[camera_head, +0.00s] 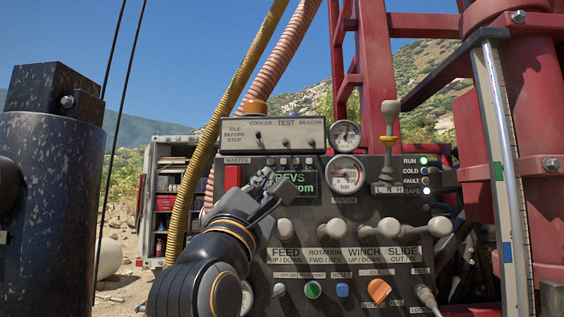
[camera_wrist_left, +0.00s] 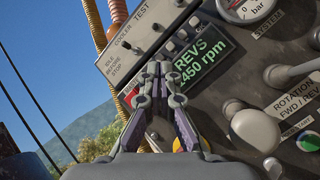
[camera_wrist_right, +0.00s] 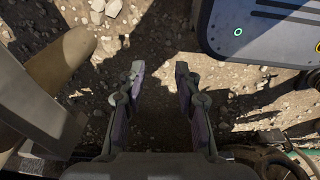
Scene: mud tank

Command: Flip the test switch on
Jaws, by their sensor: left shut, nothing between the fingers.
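The test switch (camera_head: 284,141) is a small toggle under the word TEST on the grey switch box (camera_head: 232,146), between the cooler switch (camera_head: 257,136) and the beacon switch (camera_head: 311,143). The test switch also shows in the left wrist view (camera_wrist_left: 156,28); I cannot tell its on or off position. My left gripper (camera_head: 268,181) is shut and empty, below the switch box and in front of the left part of the green REVS display (camera_head: 304,184). Its tips (camera_wrist_left: 160,68) are apart from the test switch. My right gripper (camera_wrist_right: 160,68) is open and empty above stony ground.
A pressure gauge (camera_head: 345,173) is right of the display. A yellow hose (camera_head: 190,180) runs left of the box.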

